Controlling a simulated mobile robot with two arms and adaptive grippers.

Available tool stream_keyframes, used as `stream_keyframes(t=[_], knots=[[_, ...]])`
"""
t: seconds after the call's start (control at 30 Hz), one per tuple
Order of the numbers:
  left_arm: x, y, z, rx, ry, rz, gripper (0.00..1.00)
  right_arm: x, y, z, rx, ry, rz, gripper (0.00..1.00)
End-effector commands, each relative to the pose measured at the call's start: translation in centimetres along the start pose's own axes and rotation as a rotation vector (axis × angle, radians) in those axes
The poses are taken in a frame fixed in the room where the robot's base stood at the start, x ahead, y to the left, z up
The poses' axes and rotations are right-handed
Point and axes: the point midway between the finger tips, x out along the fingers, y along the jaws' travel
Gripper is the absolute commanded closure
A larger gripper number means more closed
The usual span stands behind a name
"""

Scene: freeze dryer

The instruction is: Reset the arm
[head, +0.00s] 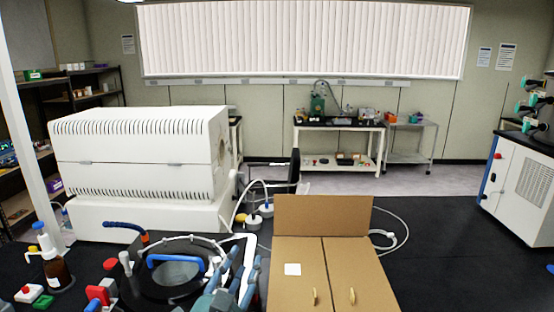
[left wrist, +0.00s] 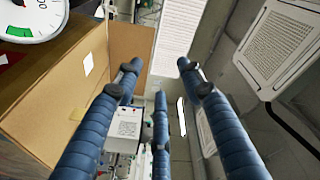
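My left gripper (head: 235,275) is at the bottom of the head view, just left of an open cardboard box (head: 333,218). Its blue padded fingers point up. In the left wrist view, the three fingers of my left gripper (left wrist: 160,78) are spread apart with nothing between them. The cardboard box (left wrist: 85,85) is beside the left finger in that view. My right gripper is not in view.
A large white vented machine (head: 140,155) stands at the left. A black vessel with a blue handle (head: 175,272) is left of the gripper, near a brown bottle (head: 55,270). A white machine with teal-knobbed valves (head: 525,190) stands at the right.

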Motion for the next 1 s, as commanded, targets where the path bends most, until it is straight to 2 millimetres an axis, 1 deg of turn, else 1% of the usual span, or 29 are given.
stream_keyframes(t=[0.03,0.07,0.1,0.17,0.2,0.27,0.3,0.37,0.4,0.47,0.5,0.57,0.6,0.7,0.87,0.9,1.0], knots=[[-1.7,1.3,3.2,-0.075,-0.102,0.039,0.61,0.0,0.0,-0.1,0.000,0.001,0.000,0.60],[-2.7,2.1,5.0,-0.118,-0.161,0.061,0.61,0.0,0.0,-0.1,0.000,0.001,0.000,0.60],[-4.2,3.2,7.3,-0.173,-0.239,0.090,0.61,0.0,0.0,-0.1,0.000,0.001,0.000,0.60],[-6.8,4.8,10.4,-0.250,-0.354,0.132,0.61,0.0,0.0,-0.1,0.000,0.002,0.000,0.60],[-8.7,5.9,12.3,-0.298,-0.431,0.161,0.61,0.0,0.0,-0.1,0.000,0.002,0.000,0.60],[-11.9,7.6,14.8,-0.369,-0.545,0.203,0.61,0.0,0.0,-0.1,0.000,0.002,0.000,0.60],[-14.1,8.8,16.3,-0.412,-0.620,0.232,0.61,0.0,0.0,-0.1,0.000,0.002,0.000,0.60],[-17.3,10.2,18.0,-0.468,-0.720,0.270,0.61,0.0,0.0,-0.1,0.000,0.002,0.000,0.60],[-19.2,11.0,18.9,-0.501,-0.778,0.292,0.61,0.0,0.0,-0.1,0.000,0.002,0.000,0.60],[-21.9,12.1,19.8,-0.541,-0.856,0.321,0.61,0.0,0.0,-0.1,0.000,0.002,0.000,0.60],[-23.5,12.7,20.4,-0.563,-0.903,0.338,0.61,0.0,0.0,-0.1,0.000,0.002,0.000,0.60],[-25.8,13.4,20.9,-0.593,-0.965,0.362,0.61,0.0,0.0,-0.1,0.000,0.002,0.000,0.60],[-27.2,13.9,21.2,-0.611,-1.005,0.376,0.61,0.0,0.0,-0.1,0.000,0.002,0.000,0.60],[-30.5,14.8,21.7,-0.648,-1.094,0.410,0.61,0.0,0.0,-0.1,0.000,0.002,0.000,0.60],[-35.4,15.9,21.9,-0.699,-1.221,0.458,0.61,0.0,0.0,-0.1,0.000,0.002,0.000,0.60],[-36.7,16.1,21.9,-0.710,-1.253,0.469,0.61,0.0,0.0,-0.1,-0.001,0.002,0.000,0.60],[-35.9,18.9,24.5,-0.706,-1.259,0.475,0.61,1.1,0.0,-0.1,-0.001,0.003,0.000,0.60]])
